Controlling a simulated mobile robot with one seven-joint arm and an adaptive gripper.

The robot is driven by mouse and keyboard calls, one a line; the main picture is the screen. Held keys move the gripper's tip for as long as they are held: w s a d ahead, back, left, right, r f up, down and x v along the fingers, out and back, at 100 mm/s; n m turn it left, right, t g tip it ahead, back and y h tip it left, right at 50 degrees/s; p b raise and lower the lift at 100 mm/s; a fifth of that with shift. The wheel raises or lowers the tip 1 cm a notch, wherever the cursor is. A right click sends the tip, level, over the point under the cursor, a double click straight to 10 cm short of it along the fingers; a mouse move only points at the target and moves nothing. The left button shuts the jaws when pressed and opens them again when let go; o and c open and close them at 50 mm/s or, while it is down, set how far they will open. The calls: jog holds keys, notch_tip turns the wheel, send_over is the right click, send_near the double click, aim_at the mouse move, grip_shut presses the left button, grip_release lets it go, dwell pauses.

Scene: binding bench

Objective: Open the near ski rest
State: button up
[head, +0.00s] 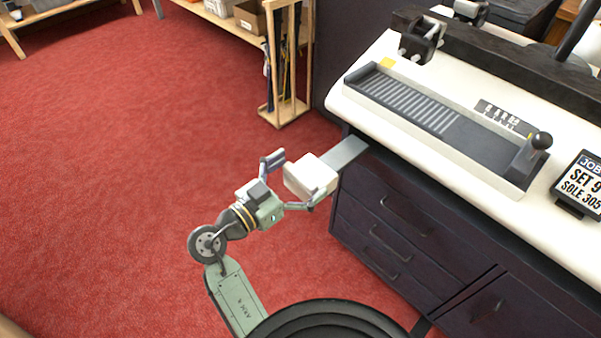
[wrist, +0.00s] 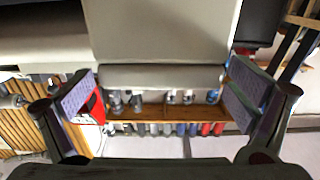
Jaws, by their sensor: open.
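A pale block on a flat grey arm (head: 343,153), which looks like the near ski rest (head: 310,176), sticks out from the bench's left end, just below the white top. My gripper (head: 294,180) is open at the block's outer end, with one finger on each side. In the wrist view the block's pale end face (wrist: 160,76) sits between the spread fingers of my gripper (wrist: 160,98), with a gap showing on both sides. The grey arm's inner end is hidden at the bench.
The dark bench (head: 390,235) has drawers with handles on its front. On its white top stand a ridged tray (head: 430,125) with a black-knobbed lever, a job sign (head: 578,185) and a black clamp (head: 420,38). A wooden rack (head: 284,75) stands behind. Red carpet on the left is clear.

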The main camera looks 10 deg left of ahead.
jog(key=v, duration=1.2)
dwell(0.4)
